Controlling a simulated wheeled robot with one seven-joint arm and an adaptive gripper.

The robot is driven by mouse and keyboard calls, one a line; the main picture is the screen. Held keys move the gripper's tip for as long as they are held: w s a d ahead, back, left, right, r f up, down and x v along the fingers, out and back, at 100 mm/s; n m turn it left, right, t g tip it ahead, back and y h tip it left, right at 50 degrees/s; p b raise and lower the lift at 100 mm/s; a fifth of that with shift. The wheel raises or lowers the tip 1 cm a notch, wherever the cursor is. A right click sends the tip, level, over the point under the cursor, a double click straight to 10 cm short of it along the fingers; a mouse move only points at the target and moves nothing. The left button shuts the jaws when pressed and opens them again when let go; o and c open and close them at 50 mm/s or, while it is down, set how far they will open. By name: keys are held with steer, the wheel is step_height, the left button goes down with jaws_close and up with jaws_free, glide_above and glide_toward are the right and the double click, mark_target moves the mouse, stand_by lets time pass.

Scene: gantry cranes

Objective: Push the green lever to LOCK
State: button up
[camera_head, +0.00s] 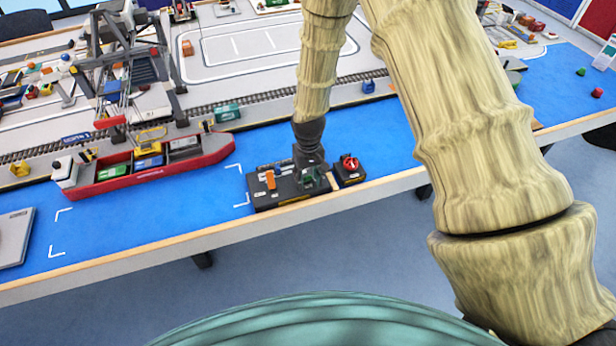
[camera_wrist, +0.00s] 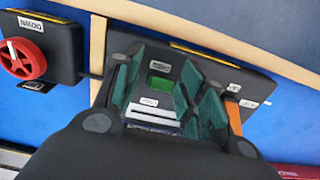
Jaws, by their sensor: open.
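The black lever box (camera_head: 262,197) sits near the front edge of the blue table. Its orange lever (camera_head: 270,179) stands at its left part and shows at the right in the wrist view (camera_wrist: 232,107). My gripper (camera_head: 311,174) is over the box's right part. In the wrist view my gripper (camera_wrist: 160,88) has its teal fingers spread apart. A bright green piece (camera_wrist: 160,67), apparently the green lever, shows between them. Contact with the fingers cannot be told. The LOCK marking is not readable, and my wrist hides part of the box.
A smaller black box (camera_head: 349,179) with a red handwheel (camera_head: 350,162) stands just right of the lever box. A red model ship (camera_head: 150,172) lies to the left, with a model crane (camera_head: 118,65) behind it. Railway track (camera_head: 250,103) runs behind.

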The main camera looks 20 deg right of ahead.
jaws_close()
steer(key=shift+w+g, duration=0.15)
steer(key=shift+g, duration=0.25)
steer(key=shift+w+r+g, duration=0.1)
steer(key=shift+w+g, duration=0.1)
steer(key=shift+g, duration=0.3)
steer(key=g, duration=0.1)
steer(key=w+g, duration=0.1)
steer(key=shift+g, duration=0.4)
steer(key=g+b, duration=0.1)
steer(key=w+g+b, duration=0.1)
steer(key=g+b, duration=0.1)
steer(key=g, duration=0.1)
steer(key=shift+w+f+b, duration=0.2)
steer(key=shift+f+b, duration=0.05)
steer(key=shift+b, duration=0.1)
steer(key=shift+w+g+b, duration=0.25)
steer(key=shift+g+b, duration=0.85)
steer(key=shift+g, duration=0.1)
steer(key=shift+r, duration=0.1)
